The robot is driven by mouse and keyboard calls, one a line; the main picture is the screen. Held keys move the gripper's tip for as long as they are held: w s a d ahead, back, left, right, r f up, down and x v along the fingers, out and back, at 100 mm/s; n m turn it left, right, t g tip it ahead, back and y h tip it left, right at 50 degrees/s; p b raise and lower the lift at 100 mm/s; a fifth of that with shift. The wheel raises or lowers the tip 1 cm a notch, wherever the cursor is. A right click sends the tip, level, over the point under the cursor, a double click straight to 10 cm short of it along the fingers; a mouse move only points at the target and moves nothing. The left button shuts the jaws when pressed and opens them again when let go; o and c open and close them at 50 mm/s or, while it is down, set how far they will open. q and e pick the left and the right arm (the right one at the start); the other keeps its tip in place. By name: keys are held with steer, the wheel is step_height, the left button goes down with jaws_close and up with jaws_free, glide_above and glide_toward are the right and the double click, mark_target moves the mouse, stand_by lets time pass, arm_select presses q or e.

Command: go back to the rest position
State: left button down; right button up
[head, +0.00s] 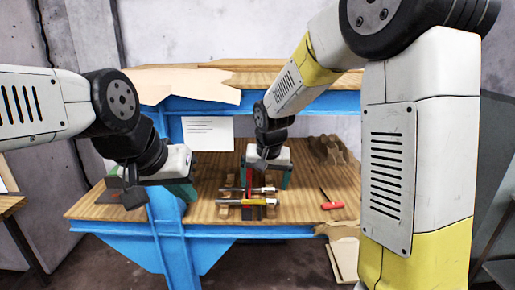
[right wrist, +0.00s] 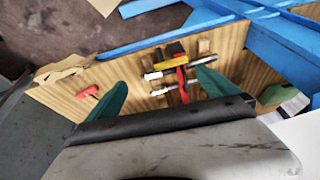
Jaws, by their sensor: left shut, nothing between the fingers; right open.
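My left gripper (head: 180,190) is at the left of the workbench in the head view, over the blue frame, with nothing seen in its fingers. My right gripper (head: 265,182) is open over the middle of the wooden bench top (head: 300,210). Its two teal fingers stand wide apart in the right wrist view (right wrist: 161,82), with nothing held between them. Beyond them lies a group of tools, including a red and yellow tool (right wrist: 181,78) and silver rods (right wrist: 201,72). The yellow part (head: 258,202) also shows in the head view.
A red-handled screwdriver (head: 332,205) lies right of the tools. A brown holder (head: 330,150) stands at the back right. A white sheet (head: 208,133) hangs behind, below a blue-edged upper shelf (head: 205,106). Blue beams (head: 170,245) support the bench.

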steer(key=s+d+r, duration=0.3)
steer(key=s+d, duration=0.1)
steer(key=s, duration=0.3)
steer(key=s+d+r+t+y, duration=0.1)
steer(key=s+d+r, duration=0.3)
steer(key=s, duration=0.3)
steer(key=s+d+r+n+t, duration=0.1)
steer(key=s+d+r, duration=0.3)
steer(key=s, duration=0.3)
steer(key=shift+s+d, duration=0.35)
steer(key=shift+s, duration=0.05)
